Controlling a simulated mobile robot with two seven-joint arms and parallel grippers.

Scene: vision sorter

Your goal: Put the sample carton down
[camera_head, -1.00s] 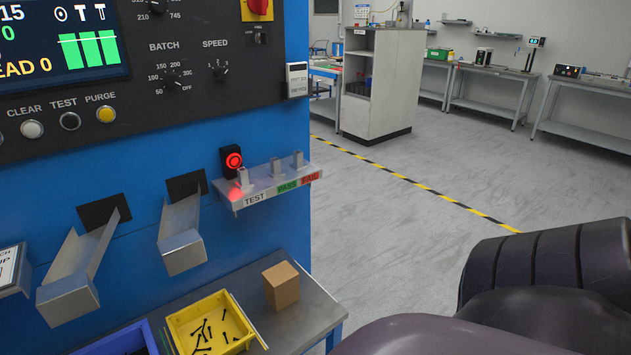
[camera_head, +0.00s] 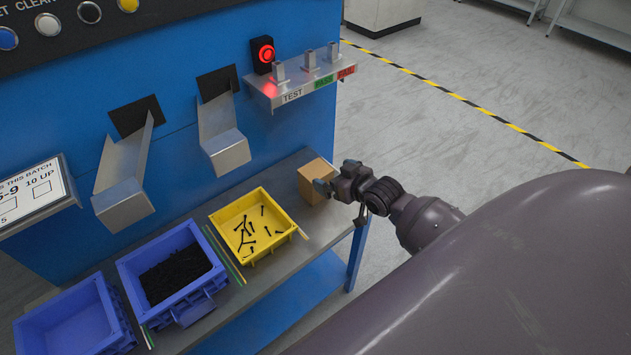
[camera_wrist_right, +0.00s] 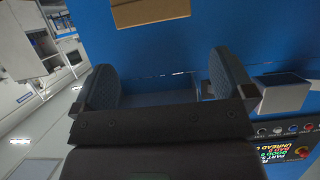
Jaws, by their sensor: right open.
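The sample carton (camera_head: 311,179), a plain brown box, stands upright on the grey bench, right of the yellow tray. My right gripper (camera_head: 325,187) is at the carton's right side in the head view and hides part of it. In the right wrist view the two fingers of the right gripper (camera_wrist_right: 168,85) are spread wide with nothing between them. The carton (camera_wrist_right: 150,12) shows there beyond the fingertips, cut off by the top edge. My left gripper is not in view.
A yellow tray (camera_head: 217,217) with several black screws and two blue bins (camera_head: 130,277) (camera_head: 30,335) line the bench (camera_head: 293,262). Two metal chutes (camera_head: 222,143) (camera_head: 121,200) and a ledge with a red-lit button (camera_head: 266,54) stick out above. Floor right of the bench is clear.

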